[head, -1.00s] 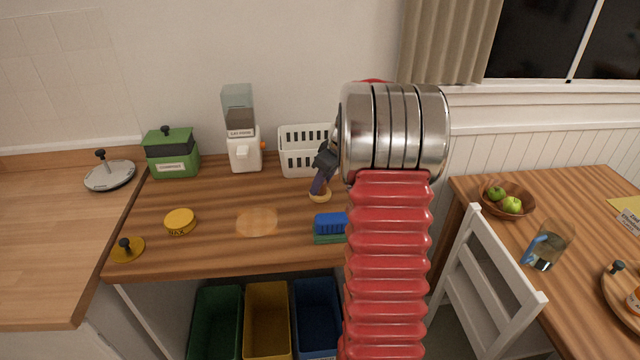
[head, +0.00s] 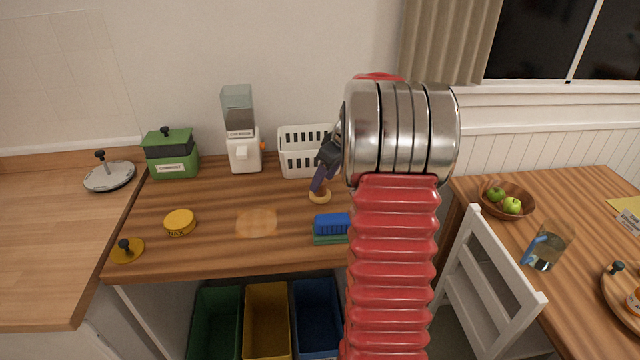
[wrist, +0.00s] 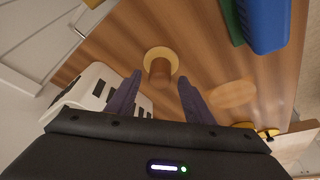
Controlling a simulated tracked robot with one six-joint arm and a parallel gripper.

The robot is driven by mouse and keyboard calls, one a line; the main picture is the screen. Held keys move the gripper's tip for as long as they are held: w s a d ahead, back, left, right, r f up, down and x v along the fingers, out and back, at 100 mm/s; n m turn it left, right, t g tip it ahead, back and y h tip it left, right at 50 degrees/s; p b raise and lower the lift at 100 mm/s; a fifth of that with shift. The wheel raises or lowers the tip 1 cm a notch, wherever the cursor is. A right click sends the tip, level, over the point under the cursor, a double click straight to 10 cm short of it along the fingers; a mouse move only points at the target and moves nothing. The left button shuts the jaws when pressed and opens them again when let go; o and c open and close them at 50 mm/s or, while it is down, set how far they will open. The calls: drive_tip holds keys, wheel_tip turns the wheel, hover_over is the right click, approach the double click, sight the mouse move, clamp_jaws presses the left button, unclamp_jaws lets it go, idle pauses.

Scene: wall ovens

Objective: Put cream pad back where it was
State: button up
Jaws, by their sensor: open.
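The cream pad (head: 320,197) is a small round disc on the wooden counter (head: 215,255), in front of the white basket. In the wrist view the pad (wrist: 152,53) shows as a pale ring around a brown, handle-like middle. My gripper (head: 318,186) is just above the pad in the head view, and its fingers hide part of it. In the wrist view my gripper (wrist: 158,88) is open and empty. Its two dark fingers are spread, with the pad beyond and between the fingertips. Whether they touch it is not clear.
A white basket (head: 297,158) stands behind. A blue brush on a green base (head: 331,225) is in front. A pale round patch (head: 257,223), a yellow wax tin (head: 180,220) and a knobbed yellow lid (head: 128,252) lie left. A dispenser (head: 243,152) and green box (head: 170,160) stand at the back.

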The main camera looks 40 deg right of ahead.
drive_tip(key=v, duration=0.9)
drive_tip(key=shift+a+r, duration=0.1)
drive_tip(key=shift+a, duration=0.05)
idle(0.4)
drive_tip(key=s+a+r+m, duration=0.1)
drive_tip(key=s+a+r, duration=0.2)
drive_tip(key=a, duration=0.9)
drive_tip(key=s+a+r, duration=0.2)
drive_tip(key=s+a, duration=0.1)
drive_tip(key=a, duration=0.9)
drive_tip(key=s+a+f+m+t+h, duration=0.1)
drive_tip(key=s+a+f, duration=0.3)
drive_tip(key=s+a, duration=1)
drive_tip(key=shift+a, duration=0.2)
